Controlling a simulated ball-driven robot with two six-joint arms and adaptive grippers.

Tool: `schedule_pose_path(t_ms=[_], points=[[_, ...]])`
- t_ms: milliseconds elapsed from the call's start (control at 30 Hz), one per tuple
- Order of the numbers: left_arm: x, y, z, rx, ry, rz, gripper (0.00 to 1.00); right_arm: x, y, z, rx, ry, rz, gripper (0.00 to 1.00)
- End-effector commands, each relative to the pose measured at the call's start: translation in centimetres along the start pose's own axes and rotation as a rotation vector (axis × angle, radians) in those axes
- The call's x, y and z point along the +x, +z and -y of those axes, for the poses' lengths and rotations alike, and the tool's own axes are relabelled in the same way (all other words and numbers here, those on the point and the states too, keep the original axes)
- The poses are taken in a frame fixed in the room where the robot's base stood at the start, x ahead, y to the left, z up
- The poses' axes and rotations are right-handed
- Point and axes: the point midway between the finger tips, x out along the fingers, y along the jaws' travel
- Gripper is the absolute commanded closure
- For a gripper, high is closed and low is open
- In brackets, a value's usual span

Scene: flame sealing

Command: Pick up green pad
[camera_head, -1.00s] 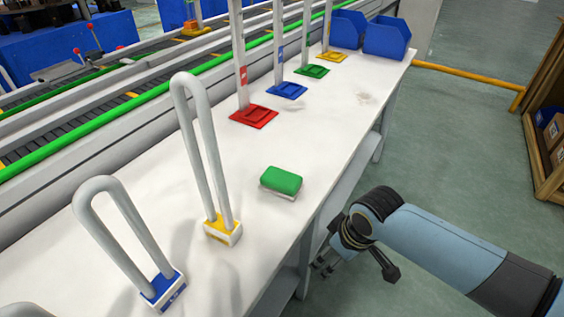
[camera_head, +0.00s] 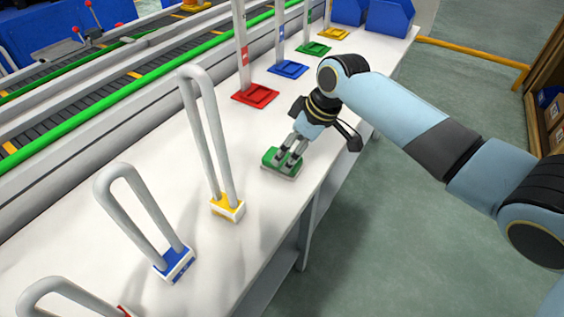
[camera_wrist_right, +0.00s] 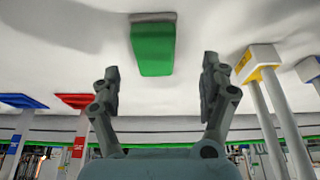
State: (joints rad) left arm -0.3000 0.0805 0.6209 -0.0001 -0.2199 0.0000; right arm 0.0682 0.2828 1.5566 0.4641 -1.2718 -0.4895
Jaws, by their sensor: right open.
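The green pad (camera_head: 270,157), a green block on a pale base, lies on the white table. In the right wrist view the pad (camera_wrist_right: 153,48) shows between and beyond the two fingers, with space on both sides of it. My right gripper (camera_head: 287,163) is over the pad in the head view and partly covers it. In the right wrist view my right gripper (camera_wrist_right: 160,75) is open with nothing between its fingertips. Whether a finger touches the pad, I cannot tell. My left gripper is not in view.
On the white table (camera_head: 215,262) stand looped grey handles with a yellow base (camera_head: 228,207) and a blue base (camera_head: 175,265), left of the pad. Red (camera_head: 255,95), blue (camera_head: 288,69) and green (camera_head: 314,48) plates with posts are behind it. Blue bins (camera_head: 388,17) stand at the far end.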

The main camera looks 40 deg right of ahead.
Motion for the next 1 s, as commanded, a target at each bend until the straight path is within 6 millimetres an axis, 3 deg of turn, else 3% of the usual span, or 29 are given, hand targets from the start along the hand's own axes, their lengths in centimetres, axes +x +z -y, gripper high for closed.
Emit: schedule_pose_path(t_ms=[400, 700, 1000], points=[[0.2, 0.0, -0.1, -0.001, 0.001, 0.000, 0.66, 4.9, -0.8, -0.7, 0.002, -0.001, 0.001, 0.21], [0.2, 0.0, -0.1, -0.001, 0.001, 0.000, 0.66, 5.5, -0.7, -0.7, 0.000, 0.000, 0.001, 0.21], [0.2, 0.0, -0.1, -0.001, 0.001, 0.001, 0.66, 5.5, -0.7, -0.7, 0.000, 0.001, 0.001, 0.59]])
